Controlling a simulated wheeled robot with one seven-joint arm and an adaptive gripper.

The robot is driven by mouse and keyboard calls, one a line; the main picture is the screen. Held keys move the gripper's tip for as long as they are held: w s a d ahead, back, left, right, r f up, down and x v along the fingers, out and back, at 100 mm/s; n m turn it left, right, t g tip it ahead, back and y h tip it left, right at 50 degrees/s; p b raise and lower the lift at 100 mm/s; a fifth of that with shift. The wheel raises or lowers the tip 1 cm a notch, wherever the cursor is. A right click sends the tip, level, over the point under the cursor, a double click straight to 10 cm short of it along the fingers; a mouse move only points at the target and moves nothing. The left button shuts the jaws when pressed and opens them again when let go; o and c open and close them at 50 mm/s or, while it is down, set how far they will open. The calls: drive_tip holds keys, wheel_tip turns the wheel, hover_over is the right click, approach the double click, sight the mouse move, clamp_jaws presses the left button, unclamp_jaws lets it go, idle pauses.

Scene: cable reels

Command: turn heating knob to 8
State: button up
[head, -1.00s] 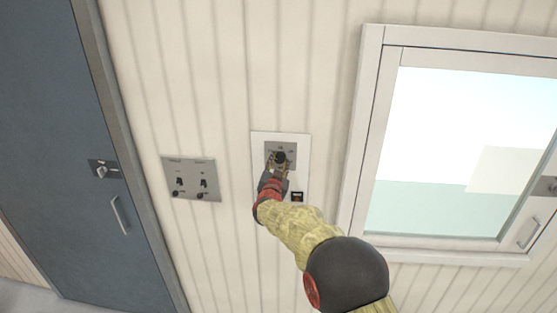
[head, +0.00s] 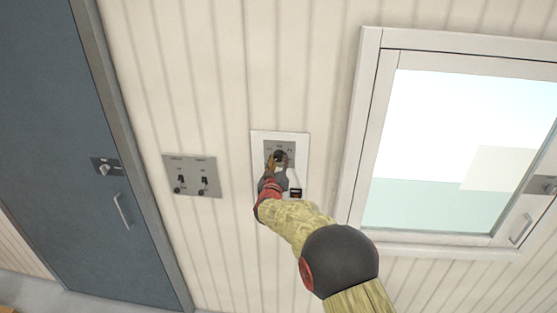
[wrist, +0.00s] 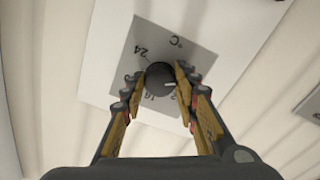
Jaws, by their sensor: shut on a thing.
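The heating knob (wrist: 158,80) is a round black knob with a white pointer mark, on a grey dial plate (wrist: 200,58) with printed numbers. In the wrist view the plate shows "24", "16" and "°C", and the pointer mark lies on the knob's right side. My gripper (wrist: 160,84) has its two yellow-padded fingers closed on the knob's sides. In the head view the knob (head: 280,156) sits high on a white wall panel (head: 300,138), and my gripper (head: 280,162) reaches it from below, partly covering the dial.
A grey switch plate (head: 191,176) with switches and knobs is on the wall to the left. A blue-grey door (head: 50,130) stands further left. A white-framed window (head: 455,150) is to the right of the panel.

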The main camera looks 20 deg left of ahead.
drive_tip(key=shift+f+n, duration=0.2)
drive_tip(key=shift+n, duration=0.3)
drive_tip(key=o, duration=1.2)
drive_tip(key=shift+r, duration=0.1)
drive_tip(key=shift+c, duration=0.2)
drive_tip(key=v, duration=1.2)
drive_tip(key=shift+w, duration=0.1)
